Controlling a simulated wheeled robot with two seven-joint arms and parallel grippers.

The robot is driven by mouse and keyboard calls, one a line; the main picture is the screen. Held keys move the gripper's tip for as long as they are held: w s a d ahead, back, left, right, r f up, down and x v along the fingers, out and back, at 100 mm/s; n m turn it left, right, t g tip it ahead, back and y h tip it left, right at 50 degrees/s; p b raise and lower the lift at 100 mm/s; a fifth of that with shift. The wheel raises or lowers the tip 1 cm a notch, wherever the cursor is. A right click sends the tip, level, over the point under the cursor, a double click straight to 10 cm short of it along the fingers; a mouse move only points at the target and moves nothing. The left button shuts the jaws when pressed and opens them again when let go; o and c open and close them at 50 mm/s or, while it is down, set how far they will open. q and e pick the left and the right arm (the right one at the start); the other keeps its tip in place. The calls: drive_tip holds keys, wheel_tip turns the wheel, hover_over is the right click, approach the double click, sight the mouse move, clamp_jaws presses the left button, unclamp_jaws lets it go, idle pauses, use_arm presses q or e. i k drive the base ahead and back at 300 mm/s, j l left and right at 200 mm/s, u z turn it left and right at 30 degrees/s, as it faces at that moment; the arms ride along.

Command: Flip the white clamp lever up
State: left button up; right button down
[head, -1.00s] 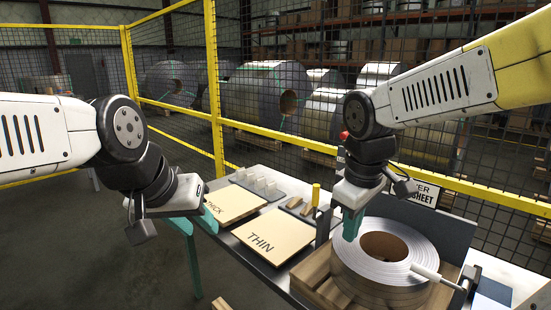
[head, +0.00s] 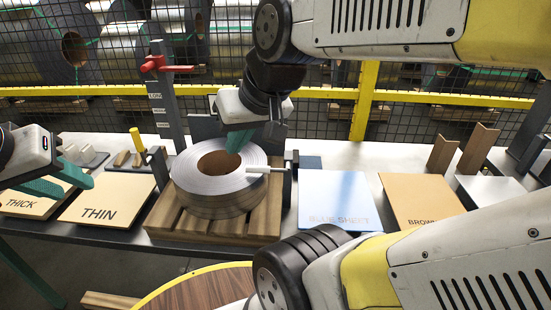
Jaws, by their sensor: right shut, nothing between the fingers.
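The white clamp lever (head: 258,170) lies about level, its free end over the right rim of the steel strip coil (head: 222,200). Its other end meets the dark clamp post (head: 288,180) right of the coil. My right gripper (head: 236,148) comes down from above, over the coil's back right rim. Its teal fingers are shut and empty, slightly above and left of the lever, apart from it in the picture. My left gripper (head: 76,186) is at the far left over the THICK and THIN boards, its teal fingers apart and empty.
The coil sits on a wooden pallet (head: 215,228). A grey post with a red handle (head: 160,65) stands behind it. The THIN board (head: 105,202) lies left, a blue sheet (head: 340,200) and a brown board (head: 420,200) right. Yellow-railed mesh fencing runs behind.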

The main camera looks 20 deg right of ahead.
sight(249, 169)
drive_tip(key=z, duration=1)
drive_tip(key=k+z, duration=0.2)
drive_tip(key=z, duration=0.15)
drive_tip(key=k+z, duration=0.2)
drive_tip(key=z, duration=0.15)
drive_tip(key=k+l+z, duration=0.15)
drive_tip(key=z, duration=0.2)
